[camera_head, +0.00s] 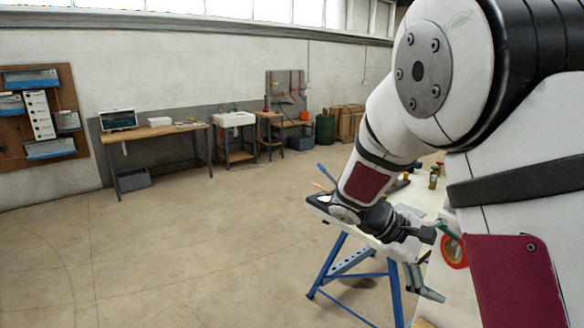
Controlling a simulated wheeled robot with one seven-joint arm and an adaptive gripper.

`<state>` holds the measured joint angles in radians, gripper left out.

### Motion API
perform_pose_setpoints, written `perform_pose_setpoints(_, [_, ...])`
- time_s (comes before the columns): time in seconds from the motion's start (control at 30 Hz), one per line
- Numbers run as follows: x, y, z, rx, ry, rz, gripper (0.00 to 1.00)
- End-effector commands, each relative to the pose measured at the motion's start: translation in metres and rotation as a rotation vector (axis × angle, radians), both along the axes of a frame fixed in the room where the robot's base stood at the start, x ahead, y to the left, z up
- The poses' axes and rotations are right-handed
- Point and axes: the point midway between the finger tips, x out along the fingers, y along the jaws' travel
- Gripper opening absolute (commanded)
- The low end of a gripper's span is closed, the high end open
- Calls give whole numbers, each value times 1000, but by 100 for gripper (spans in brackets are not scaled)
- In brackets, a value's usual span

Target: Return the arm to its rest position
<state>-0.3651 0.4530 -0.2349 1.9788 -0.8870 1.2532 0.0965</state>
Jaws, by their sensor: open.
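My arm, white with dark red panels and black joints, fills the right side of the head view. It bends down from the upper right to my gripper (442,266). The gripper is open, its dark fingers spread, and nothing shows between them. It hangs over or beside the near part of a pale-topped bench (328,208) with blue legs. How far the fingers are from the surface I cannot tell. My upper arm hides much of the right side.
A red-orange ring-shaped item (453,252) shows close behind the fingers. Small bottles (433,178) stand further back on a pale surface. A wooden workbench (155,132), a white sink (233,119) and a wall panel (40,112) line the far side. The floor at left and centre is clear.

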Motion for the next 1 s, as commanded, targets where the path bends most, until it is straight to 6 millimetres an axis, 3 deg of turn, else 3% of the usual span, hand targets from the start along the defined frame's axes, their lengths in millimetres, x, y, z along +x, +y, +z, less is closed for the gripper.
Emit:
perform_pose_setpoints(0.27, [-60,16,32,323,-192,-138,100])
perform_pose_setpoints(0.5, [-106,42,56,571,-376,-217,100])
perform_pose_setpoints(1.0, [-179,102,92,973,-785,-292,100])
